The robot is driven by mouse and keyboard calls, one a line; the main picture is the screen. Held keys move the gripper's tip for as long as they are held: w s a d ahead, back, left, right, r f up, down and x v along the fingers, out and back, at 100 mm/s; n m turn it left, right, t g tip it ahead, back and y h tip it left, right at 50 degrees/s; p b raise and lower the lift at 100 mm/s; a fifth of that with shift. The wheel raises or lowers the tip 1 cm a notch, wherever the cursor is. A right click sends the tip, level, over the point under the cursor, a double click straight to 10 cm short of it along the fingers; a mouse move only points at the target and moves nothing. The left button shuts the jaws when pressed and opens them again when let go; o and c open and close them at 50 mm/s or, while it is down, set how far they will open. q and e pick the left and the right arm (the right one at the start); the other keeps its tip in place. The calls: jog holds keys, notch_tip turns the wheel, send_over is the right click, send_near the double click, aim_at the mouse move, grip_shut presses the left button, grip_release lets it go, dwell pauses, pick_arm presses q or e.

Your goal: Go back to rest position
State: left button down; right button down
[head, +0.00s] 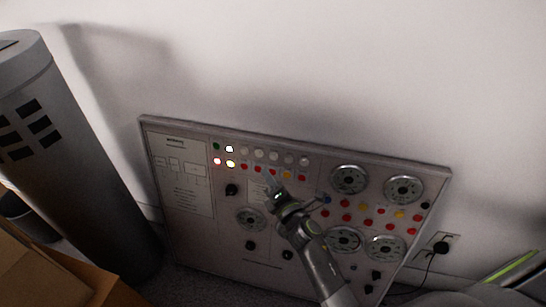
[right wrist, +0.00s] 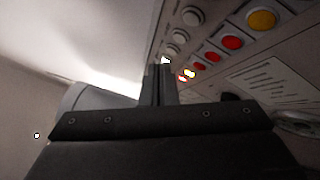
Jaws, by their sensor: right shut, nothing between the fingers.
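My right gripper (head: 268,178) is in front of the control panel (head: 190,240), its fingertips near the lower row of coloured buttons. It is shut and holds nothing. In the right wrist view its closed fingers (right wrist: 158,84) point along the button rows; whether they touch the panel I cannot tell. The panel leans against the wall, with buttons, knobs and round dials. A white lamp (head: 229,149), a red lamp (head: 217,161) and a yellow lamp (head: 230,163) glow at its upper left. My left gripper is not in view.
A grey cylinder (head: 75,160) with dark slots stands at the left. A cardboard box (head: 50,270) is at the lower left. A wall socket with a black plug (head: 440,248) is right of the panel. The white wall (head: 350,70) above the panel is bare.

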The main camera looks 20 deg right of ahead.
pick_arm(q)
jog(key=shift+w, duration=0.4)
